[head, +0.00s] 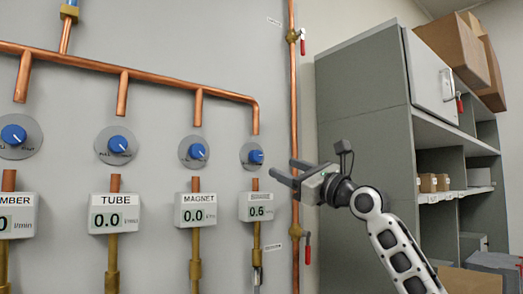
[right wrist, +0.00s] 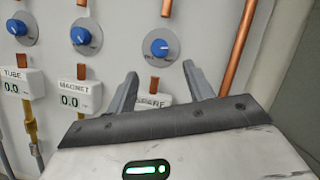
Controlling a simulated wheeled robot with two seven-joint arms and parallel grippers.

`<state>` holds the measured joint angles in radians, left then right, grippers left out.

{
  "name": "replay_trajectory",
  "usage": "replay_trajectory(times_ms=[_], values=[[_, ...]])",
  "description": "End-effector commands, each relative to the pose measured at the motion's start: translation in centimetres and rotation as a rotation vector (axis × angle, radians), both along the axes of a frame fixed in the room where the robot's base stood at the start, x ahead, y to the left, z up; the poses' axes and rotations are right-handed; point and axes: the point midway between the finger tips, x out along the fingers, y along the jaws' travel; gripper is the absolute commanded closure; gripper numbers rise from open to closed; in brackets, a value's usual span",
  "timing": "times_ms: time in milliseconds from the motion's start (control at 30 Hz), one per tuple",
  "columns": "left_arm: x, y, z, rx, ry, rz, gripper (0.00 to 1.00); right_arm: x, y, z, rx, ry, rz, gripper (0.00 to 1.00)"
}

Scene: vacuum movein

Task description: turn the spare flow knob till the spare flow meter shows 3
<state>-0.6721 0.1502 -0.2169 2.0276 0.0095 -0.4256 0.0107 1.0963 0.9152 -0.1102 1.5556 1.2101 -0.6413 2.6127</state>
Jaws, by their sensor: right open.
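The spare flow knob (head: 255,156) is blue on a round grey plate, the rightmost of the row on the wall. It also shows in the right wrist view (right wrist: 158,47), ahead of the fingers. My left gripper is not in view.
Similar knobs for magnet (head: 197,151), tube (head: 117,144) and a partly cut-off chamber (head: 13,134) sit to the left. A vertical copper pipe (head: 293,100) with red-handled valves runs close to my right gripper. A grey shelf unit (head: 365,90) with boxes stands at right.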

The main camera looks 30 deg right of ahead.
Motion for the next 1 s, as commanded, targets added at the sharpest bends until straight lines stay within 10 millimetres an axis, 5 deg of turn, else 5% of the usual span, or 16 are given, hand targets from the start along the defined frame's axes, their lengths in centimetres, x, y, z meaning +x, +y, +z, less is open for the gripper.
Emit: replay_trajectory(times_ms=[400, 867, 1000], values=[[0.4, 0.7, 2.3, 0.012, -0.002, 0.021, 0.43, 7.1, 1.7, 3.1, 0.001, 0.0, 0.0, 0.48], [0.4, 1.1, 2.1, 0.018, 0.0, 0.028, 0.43, 8.3, 2.0, 3.2, -0.003, 0.0, -0.001, 0.48], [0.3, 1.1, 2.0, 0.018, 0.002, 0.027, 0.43, 8.3, 2.0, 3.2, -0.003, 0.0, -0.001, 0.84]])
